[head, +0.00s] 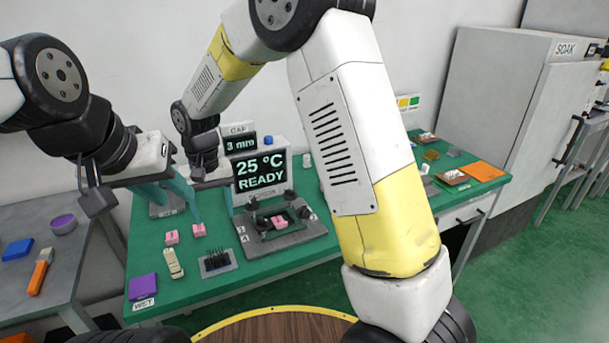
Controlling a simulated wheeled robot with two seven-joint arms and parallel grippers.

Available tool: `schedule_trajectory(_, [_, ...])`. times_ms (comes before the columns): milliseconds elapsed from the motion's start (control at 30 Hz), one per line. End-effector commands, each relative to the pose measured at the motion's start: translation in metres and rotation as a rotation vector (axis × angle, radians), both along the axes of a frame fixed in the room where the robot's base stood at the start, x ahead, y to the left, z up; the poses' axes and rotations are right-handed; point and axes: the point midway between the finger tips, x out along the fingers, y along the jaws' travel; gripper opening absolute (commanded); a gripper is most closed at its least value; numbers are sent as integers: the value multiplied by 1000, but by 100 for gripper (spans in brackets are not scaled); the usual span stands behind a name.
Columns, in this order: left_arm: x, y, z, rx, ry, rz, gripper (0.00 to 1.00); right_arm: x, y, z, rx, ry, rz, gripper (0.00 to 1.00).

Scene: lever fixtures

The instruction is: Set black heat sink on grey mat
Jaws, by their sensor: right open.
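The black heat sink (215,260), a dark block with upright fins, appears to rest on a small grey mat (234,266) near the front of the green table. My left gripper (172,196) hangs over the table's back left, behind the pink blocks. Its teal fingers partly overlap other things, so I cannot tell how far they are apart. My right gripper (213,213) is open, its teal fingers apart, in front of the display and behind the heat sink. I see nothing between its fingers.
A dark clamp fixture (283,242) holding a pink piece stands right of the heat sink. Pink blocks (171,238), a cream lever piece (173,263) and a purple block (142,287) lie to the left. The display (261,172) reads "25 °C READY". My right arm hides the table's middle.

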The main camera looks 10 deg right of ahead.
Motion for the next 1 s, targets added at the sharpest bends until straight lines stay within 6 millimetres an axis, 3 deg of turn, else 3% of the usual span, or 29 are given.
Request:
schedule_trajectory(33, [0, 0, 0, 0, 0, 0, 33, 2, -18, 21, 23, -22, -19, 61])
schedule_trajectory(200, [0, 0, 0, 0, 0, 0, 33, -13, -88, 88, 100, -104, -66, 61])
schedule_trajectory(367, [0, 0, 0, 0, 0, 0, 33, -44, -152, 136, 159, -197, -109, 61])
schedule_trajectory(500, [0, 0, 0, 0, 0, 0, 33, -82, -200, 163, 198, -288, -145, 61])
schedule_trajectory(633, [0, 0, 0, 0, 0, 0, 33, -120, -233, 176, 219, -373, -176, 61])
schedule_trajectory(800, [0, 0, 0, 0, 0, 0, 33, -157, -257, 179, 229, -457, -202, 61])
schedule_trajectory(1000, [0, 0, 0, 0, 0, 0, 33, -173, -266, 178, 229, -495, -210, 61])
